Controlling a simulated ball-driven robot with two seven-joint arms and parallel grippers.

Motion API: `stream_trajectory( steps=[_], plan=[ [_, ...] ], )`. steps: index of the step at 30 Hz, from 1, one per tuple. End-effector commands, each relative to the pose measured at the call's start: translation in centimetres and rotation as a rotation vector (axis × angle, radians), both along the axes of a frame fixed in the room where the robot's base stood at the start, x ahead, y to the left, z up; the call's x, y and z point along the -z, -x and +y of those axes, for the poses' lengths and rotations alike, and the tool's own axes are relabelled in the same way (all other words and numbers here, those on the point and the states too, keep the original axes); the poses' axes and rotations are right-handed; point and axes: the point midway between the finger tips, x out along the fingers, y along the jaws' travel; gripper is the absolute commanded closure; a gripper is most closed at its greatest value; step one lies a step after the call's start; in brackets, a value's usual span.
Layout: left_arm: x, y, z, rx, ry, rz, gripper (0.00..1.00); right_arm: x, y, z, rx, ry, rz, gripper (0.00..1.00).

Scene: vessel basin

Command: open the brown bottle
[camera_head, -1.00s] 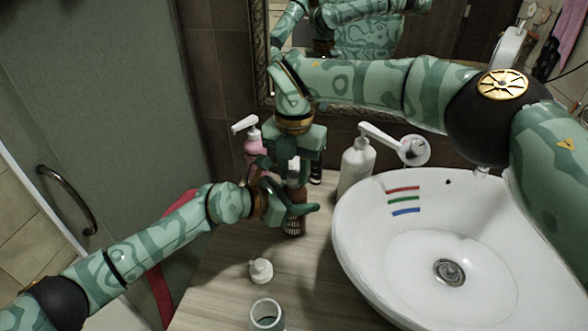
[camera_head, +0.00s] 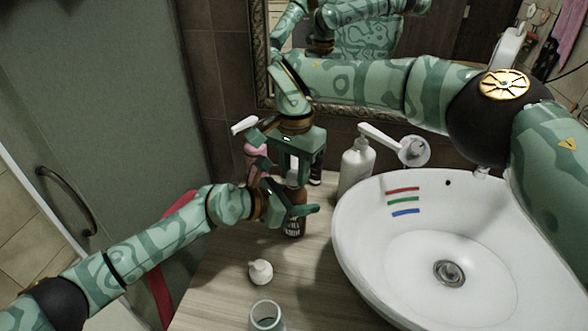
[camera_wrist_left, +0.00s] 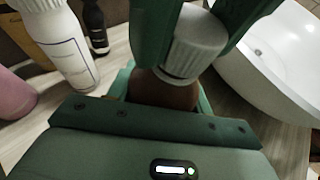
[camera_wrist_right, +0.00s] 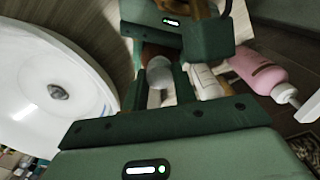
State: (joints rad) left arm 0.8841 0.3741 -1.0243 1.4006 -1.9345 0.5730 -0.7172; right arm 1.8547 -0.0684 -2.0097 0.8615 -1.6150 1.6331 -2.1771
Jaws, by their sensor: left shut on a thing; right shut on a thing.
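The brown bottle (camera_head: 294,227) stands upright on the wooden counter to the left of the sink, with white lettering on its side. Its ribbed white cap (camera_wrist_left: 195,45) shows in the left wrist view and also in the right wrist view (camera_wrist_right: 160,80). My left gripper (camera_head: 298,208) is shut around the bottle's body, and the brown surface (camera_wrist_left: 160,91) shows between its jaws. My right gripper (camera_head: 296,178) comes from above and is shut on the cap, one finger on each side. The fingers hide much of the bottle in the head view.
Close behind stand a pink pump bottle (camera_head: 257,163), a white bottle (camera_wrist_left: 62,42) and a dark bottle (camera_wrist_left: 96,25). A white dispenser (camera_head: 356,166) and the sink (camera_head: 345,230) are at the right. A small white object (camera_head: 260,271) and a jar (camera_head: 267,317) stand in front.

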Motion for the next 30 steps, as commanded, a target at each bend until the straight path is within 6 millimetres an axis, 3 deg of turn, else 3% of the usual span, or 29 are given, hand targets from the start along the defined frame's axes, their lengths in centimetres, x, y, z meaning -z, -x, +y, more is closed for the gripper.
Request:
stream_trajectory(
  steps=[20,30],
  plan=[
    [0.0,0.0,0.0,0.001,-0.001,0.0,1.0,-0.1,-0.2,-0.1,-0.027,0.001,-0.007,1.0],
    [0.0,0.0,0.0,0.001,-0.001,0.001,1.0,-1.1,-0.2,-0.1,-0.026,0.001,-0.007,1.0]
  ],
)
